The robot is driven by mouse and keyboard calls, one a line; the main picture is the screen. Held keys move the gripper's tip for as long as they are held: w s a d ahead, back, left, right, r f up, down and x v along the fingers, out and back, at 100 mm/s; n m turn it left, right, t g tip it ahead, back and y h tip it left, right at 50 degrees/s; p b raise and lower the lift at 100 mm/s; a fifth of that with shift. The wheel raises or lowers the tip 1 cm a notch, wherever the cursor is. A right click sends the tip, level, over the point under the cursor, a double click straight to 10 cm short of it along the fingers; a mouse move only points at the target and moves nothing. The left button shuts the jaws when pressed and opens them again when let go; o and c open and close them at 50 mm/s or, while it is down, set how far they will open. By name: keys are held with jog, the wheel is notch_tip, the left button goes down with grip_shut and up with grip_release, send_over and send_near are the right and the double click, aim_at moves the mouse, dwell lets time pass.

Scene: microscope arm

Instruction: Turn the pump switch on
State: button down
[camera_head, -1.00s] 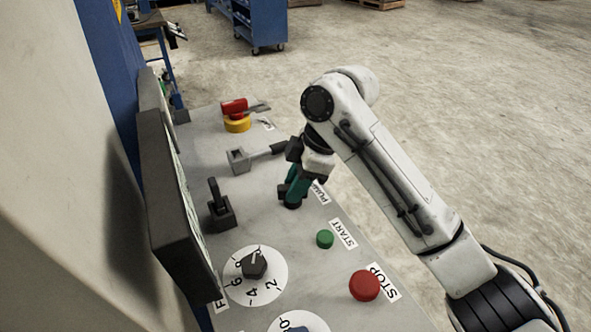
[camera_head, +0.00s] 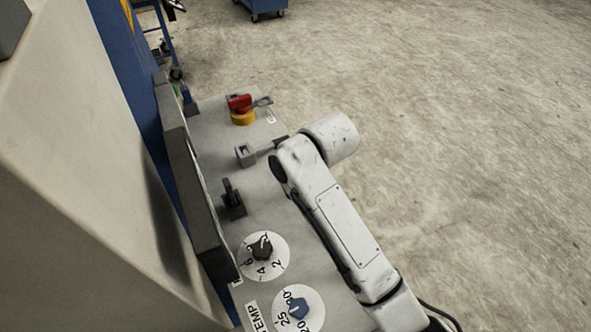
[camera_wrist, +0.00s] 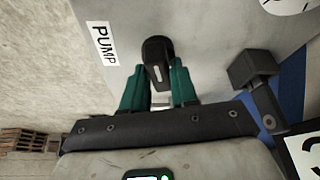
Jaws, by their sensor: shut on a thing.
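The pump switch (camera_wrist: 157,50) is a black knob with a white line, beside the PUMP label (camera_wrist: 103,43) on the grey panel in the wrist view. The white line runs roughly up and down in that picture. The two green fingers of my gripper (camera_wrist: 156,74) stand on either side of the knob and are shut on it. In the head view my white arm hides the switch, its label and my gripper.
The grey panel (camera_head: 212,127) also carries a red and yellow switch (camera_head: 242,110), a grey handle (camera_head: 246,156), a black lever (camera_head: 232,199), a numbered dial (camera_head: 263,249) and a blue TEMP knob (camera_head: 299,308). A dark upright screen (camera_head: 196,203) borders its left side.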

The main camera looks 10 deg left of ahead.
jog(key=shift+r+m+t+h+p, duration=0.1)
jog(key=shift+m+t+h+p, duration=0.35)
jog(key=shift+m+p, duration=0.9)
jog(key=shift+a+m, duration=0.1)
jog(key=shift+m, duration=0.15)
jog(key=c, duration=1)
grip_release()
jog(key=shift+o, duration=0.2)
jog(key=shift+s, duration=0.1)
jog(key=b+v, duration=0.1)
jog(key=v, duration=0.9)
jog(key=shift+r, duration=0.25)
jog(key=shift+s, duration=0.15)
